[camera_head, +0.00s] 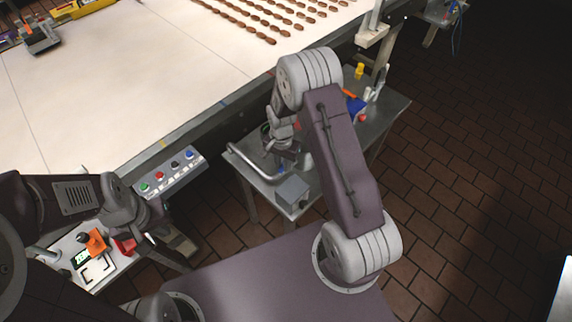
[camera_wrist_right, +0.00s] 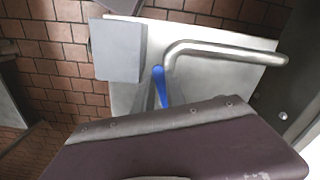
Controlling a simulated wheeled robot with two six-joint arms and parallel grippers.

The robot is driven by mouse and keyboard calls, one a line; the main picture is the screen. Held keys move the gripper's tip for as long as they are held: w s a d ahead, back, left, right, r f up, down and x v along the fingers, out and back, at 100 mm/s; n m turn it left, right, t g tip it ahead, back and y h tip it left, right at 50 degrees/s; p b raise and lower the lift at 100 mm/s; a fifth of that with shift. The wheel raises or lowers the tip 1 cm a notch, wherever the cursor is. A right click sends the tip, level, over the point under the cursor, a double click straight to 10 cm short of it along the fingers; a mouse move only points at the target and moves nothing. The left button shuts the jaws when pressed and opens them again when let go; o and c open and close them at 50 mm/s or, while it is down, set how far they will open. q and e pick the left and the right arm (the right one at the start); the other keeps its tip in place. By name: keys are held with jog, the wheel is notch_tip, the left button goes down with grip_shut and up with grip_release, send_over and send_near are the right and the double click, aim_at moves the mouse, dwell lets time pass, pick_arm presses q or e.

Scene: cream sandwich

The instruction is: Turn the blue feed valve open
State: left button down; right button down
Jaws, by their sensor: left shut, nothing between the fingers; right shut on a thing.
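The blue valve handle (camera_wrist_right: 161,87) shows in the right wrist view as a short blue lever between a grey box and a bent metal pipe. My right gripper (camera_head: 284,165) reaches down over the metal side table in the head view and is shut on the blue handle. Its fingertips are mostly hidden by my own arm and wrist, so the exact contact is hard to see. My left gripper (camera_head: 148,238) is shut and empty at the lower left, above a small side table and well away from the valve.
The grey box (camera_head: 292,191) and bent pipe (camera_head: 252,164) are close to my right gripper; they also show in the wrist view as box (camera_wrist_right: 121,51) and pipe (camera_wrist_right: 225,50). A conveyor (camera_head: 120,80) with rows of brown biscuits lies behind. A button panel (camera_head: 170,171) hangs on its front.

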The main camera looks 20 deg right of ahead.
jog(key=shift+w+a+f+m, duration=0.1)
jog(key=shift+w+a+m, duration=0.15)
jog(key=shift+m, duration=0.6)
jog(key=shift+w+a+m, duration=0.2)
jog(key=shift+w+m, duration=0.05)
jog(key=shift+m, duration=0.6)
jog(key=c, duration=1.4)
grip_release()
jog(key=shift+w, duration=0.1)
jog(key=shift+o, duration=0.2)
notch_tip(320, 180, up, 9)
jog(key=b, duration=0.1)
